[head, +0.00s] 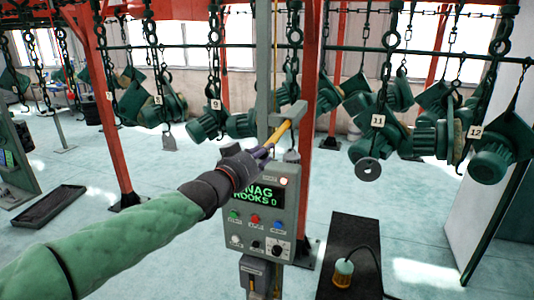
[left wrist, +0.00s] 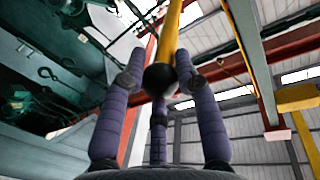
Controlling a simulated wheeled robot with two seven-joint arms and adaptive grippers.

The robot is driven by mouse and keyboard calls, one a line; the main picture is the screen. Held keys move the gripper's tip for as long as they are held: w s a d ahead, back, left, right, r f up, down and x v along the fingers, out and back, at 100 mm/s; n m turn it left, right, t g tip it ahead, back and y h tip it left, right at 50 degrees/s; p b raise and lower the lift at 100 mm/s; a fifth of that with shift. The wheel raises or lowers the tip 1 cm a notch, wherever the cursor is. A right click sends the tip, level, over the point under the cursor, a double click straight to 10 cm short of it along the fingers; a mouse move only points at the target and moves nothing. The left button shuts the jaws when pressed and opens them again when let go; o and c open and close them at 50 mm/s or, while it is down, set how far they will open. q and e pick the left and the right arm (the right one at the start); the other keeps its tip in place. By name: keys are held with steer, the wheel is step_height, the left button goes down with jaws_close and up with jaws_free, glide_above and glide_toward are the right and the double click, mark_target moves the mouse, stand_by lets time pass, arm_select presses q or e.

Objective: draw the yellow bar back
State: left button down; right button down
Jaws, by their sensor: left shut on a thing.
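The yellow bar (head: 280,133) slants up to the right, from my left gripper to a grey block (head: 292,113) on the post above the control panel. My left gripper (head: 262,152), with purple fingers, is shut on the bar's near end. In the left wrist view the bar (left wrist: 172,40) runs away upward and its black round end (left wrist: 159,78) sits between the fingers of my gripper (left wrist: 160,85). How the bar's far end meets the block is hard to make out. My right gripper is not in view.
The control panel (head: 262,240) below has a lit green display and several buttons. Green hoists (head: 492,160) hang on chains at both sides. A dark mat (head: 345,235) with a corded amber object (head: 343,272) lies at right. A black tray (head: 48,207) lies on the floor at left.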

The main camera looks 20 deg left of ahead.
arm_select(q)
steer(key=shift+s+f, duration=0.4)
steer(key=shift+s, duration=0.2)
steer(key=shift+w+d+f, duration=0.1)
steer(key=shift+f, duration=0.05)
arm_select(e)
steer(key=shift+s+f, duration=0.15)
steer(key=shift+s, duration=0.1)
arm_select(q)
steer(key=c, duration=1.2)
jaws_free()
steer(key=o, duration=0.3)
steer(key=shift+r, duration=0.25)
steer(key=shift+s+r, duration=0.1)
steer(key=shift+s, duration=0.1)
steer(key=v, duration=1.2)
